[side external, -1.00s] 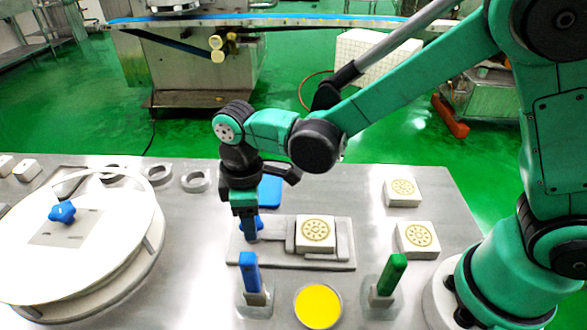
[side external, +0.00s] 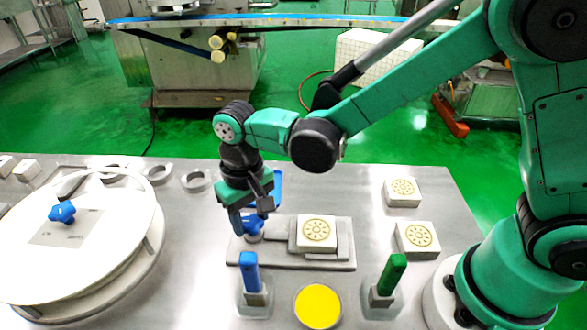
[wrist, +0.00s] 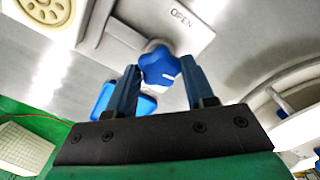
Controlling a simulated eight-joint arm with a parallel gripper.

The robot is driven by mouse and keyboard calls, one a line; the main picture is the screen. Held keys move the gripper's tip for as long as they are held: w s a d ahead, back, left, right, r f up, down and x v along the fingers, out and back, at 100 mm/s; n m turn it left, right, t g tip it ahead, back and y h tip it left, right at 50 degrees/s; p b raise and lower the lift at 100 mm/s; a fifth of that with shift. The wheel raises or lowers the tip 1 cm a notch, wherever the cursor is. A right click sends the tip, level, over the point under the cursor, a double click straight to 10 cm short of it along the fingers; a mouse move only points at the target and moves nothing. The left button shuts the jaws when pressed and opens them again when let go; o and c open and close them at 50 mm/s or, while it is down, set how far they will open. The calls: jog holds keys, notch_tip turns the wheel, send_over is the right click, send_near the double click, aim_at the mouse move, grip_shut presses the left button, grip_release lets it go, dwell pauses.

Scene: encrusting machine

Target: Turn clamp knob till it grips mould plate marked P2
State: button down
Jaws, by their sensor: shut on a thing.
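The blue star-shaped clamp knob (side external: 253,228) sits at the left end of the grey clamp fixture (side external: 300,262). My gripper (side external: 247,222) points down over it and is shut on it. In the wrist view the knob (wrist: 158,70) lies between my two blue fingertips, with a white mark on its top. The word OPEN is printed on the fixture beside it. A pale mould plate (side external: 317,233) with a round brown pattern lies in the fixture, right of the knob. I cannot read a P2 mark on any plate.
Two similar patterned plates (side external: 402,192) (side external: 417,238) lie to the right. A blue-handled piece (side external: 249,270), a yellow disc (side external: 318,305) and a green-handled piece (side external: 390,275) stand in front. A large white round plate (side external: 75,240) with another blue knob is at left.

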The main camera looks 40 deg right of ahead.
aim_at(251, 220)
jog(key=m, duration=0.3)
jog(key=shift+m, duration=2.3)
jog(key=shift+c, duration=1.6)
grip_release()
jog(key=shift+r, duration=2.85)
